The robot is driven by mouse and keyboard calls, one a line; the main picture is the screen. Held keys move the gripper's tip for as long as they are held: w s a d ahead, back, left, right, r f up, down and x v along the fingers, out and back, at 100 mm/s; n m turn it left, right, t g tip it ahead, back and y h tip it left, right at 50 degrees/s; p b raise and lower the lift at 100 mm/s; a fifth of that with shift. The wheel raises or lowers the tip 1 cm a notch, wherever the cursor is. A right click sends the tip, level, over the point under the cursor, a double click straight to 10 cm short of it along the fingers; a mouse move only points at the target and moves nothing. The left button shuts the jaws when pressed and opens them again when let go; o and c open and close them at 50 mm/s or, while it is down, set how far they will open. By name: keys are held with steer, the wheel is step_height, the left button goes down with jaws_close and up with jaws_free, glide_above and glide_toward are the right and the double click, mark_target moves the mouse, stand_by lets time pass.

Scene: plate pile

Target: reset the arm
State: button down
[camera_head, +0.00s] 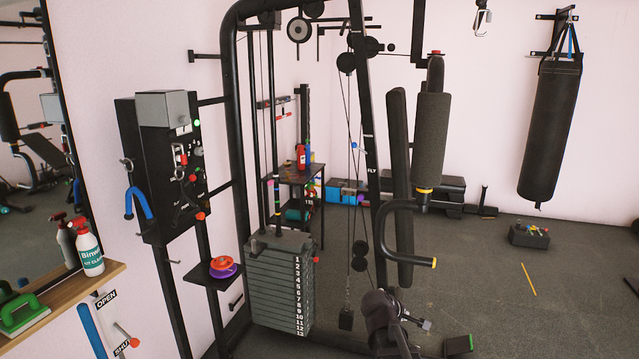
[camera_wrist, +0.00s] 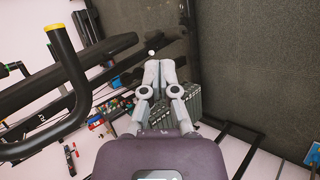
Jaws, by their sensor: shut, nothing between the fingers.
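In the wrist view my gripper (camera_wrist: 158,66) points away from the camera, its two grey fingers together with nothing between them. Behind the fingers is the dark grey plate pile (camera_wrist: 190,101), partly hidden by them. In the head view the plate pile (camera_head: 278,293) stands low in the black gym frame, its plates numbered down the front edge. A small red knob (camera_head: 316,260) shows at its right side.
A black handle with a yellow end (camera_wrist: 52,27) is close at the left of the wrist view. It hangs right of the pile in the head view (camera_head: 432,262). A small shelf with coloured discs (camera_head: 224,267) is left of the pile.

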steer(key=s+a+f+m+g+y+p, duration=0.1)
steer(key=s+a+m+g+y, duration=0.2)
steer(key=s, duration=0.6)
steer(key=s+a+f+m+g+y+p, duration=0.1)
steer(key=s+a+m+g+y+p, duration=0.1)
steer(key=s+m, duration=0.5)
steer(key=shift+s+a+f+m+g+y, duration=0.35)
steer(key=shift+s+a+g+y, duration=0.4)
steer(key=shift+s+y, duration=0.25)
steer(key=shift+w, duration=0.1)
stand_by(1.3)
